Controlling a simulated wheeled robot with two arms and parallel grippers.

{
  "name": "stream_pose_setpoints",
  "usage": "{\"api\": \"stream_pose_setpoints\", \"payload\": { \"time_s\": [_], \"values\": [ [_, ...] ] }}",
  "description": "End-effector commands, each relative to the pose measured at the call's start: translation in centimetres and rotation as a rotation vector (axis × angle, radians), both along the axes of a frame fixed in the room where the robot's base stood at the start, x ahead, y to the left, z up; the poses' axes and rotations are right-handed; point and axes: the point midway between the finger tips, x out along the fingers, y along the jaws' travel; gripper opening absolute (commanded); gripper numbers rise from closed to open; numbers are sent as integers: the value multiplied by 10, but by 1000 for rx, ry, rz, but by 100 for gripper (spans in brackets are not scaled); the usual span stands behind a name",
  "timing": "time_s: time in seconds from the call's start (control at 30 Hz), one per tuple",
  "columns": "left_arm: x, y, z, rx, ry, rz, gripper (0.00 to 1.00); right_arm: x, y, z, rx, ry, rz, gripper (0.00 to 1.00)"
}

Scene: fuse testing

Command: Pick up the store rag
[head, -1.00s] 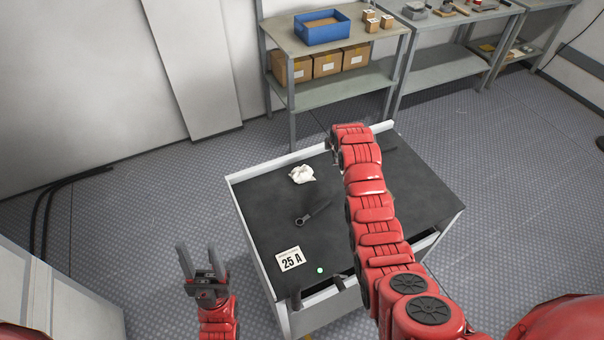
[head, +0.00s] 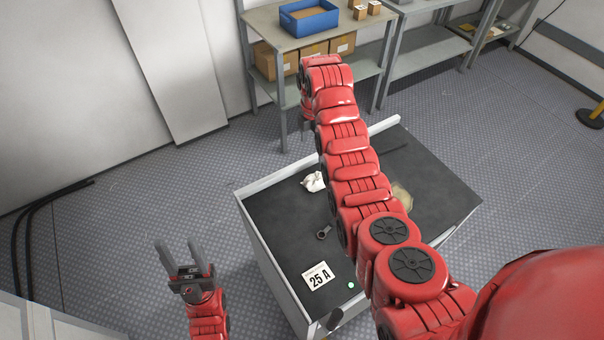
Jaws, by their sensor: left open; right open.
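A small crumpled white rag (head: 314,182) lies on the dark top of the cart (head: 285,215), near its far left edge. My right arm hides part of the cart top beside it. My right gripper (head: 306,112) is at the far end of that arm, beyond the rag and the cart's far edge. It is apart from the rag and mostly hidden by the wrist. My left gripper (head: 178,246) is open and empty over the floor, left of the cart.
A shelf (head: 272,28) with a blue bin (head: 309,17) and cardboard boxes stands behind.

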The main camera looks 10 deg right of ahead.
Motion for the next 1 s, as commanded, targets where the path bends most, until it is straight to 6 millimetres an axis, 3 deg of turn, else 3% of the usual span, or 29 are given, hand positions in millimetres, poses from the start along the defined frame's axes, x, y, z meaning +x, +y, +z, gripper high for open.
{"api": "stream_pose_setpoints", "payload": {
  "time_s": [0.17, 0.63, 0.7, 1.0],
  "values": [
    [0, 0, -21, 0, 0, 0, 50, -1, -1, -21, 0, 3, 0, 100],
    [-1, -1, -109, 0, 0, 0, 50, 0, -1, -109, 0, 1, 0, 100],
    [-1, 0, -88, 0, 0, 0, 50, -2, -1, -109, -1, 8, 0, 100],
    [0, 0, -70, 0, 0, 0, 50, -1, -2, -134, -1, 7, -1, 100]
  ]
}}
